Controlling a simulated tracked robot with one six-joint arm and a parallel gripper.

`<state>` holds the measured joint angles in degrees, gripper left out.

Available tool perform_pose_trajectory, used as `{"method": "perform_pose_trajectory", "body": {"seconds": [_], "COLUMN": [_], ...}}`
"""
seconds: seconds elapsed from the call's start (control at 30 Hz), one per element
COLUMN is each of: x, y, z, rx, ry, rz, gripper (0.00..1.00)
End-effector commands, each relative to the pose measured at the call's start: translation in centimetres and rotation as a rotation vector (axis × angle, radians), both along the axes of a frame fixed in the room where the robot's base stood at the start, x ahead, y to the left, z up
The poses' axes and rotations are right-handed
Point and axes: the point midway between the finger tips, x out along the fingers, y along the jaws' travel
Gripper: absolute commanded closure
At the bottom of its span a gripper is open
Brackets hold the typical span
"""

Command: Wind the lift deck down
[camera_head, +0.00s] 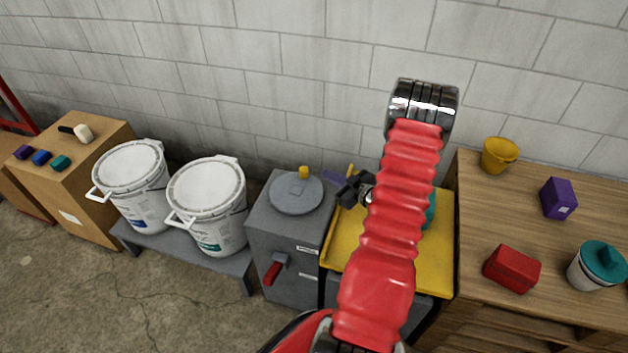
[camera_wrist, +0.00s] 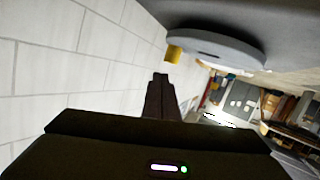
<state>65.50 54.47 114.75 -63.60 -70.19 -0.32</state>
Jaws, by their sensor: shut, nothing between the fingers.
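A grey cabinet (camera_head: 262,232) carries a round grey handwheel (camera_head: 290,200) on top. A yellow knob (camera_head: 303,172) stands upright near the wheel's far edge. A red lever (camera_head: 273,270) is on the cabinet's front. The yellow lift deck (camera_head: 343,246) is just right of the cabinet, partly hidden by my arm. My gripper (camera_head: 338,181) is shut and empty, right of the wheel and apart from the knob. In the wrist view my closed fingers (camera_wrist: 161,78) point toward the knob (camera_wrist: 174,54) and wheel (camera_wrist: 215,45), with a gap between.
A teal thing (camera_head: 431,211) shows behind my arm over the deck. Two white buckets (camera_head: 207,205) stand on a low grey bench at left. The wooden bench (camera_head: 562,258) at right holds a yellow cup (camera_head: 499,155), purple and red blocks and a teal-lidded jar. A block wall is close behind.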

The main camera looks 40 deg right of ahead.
Motion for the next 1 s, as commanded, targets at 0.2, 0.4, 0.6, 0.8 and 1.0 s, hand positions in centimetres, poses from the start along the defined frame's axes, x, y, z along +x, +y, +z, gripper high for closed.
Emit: {"method": "perform_pose_trajectory", "body": {"seconds": [0.2, 0.4, 0.6, 0.8, 1.0], "x": [-4.5, -7.3, -8.1, -8.0, -7.5], "y": [0.6, 1.5, 1.8, 1.7, 1.7], "z": [-3.6, -5.1, -5.3, -5.3, -5.3], "rx": [0.092, 0.150, 0.163, 0.163, 0.162], "ry": [-0.135, -0.238, -0.268, -0.267, -0.266], "rz": [0.012, 0.016, 0.019, 0.019, 0.019], "gripper": [1.00, 1.00, 1.00, 1.00, 1.00]}}
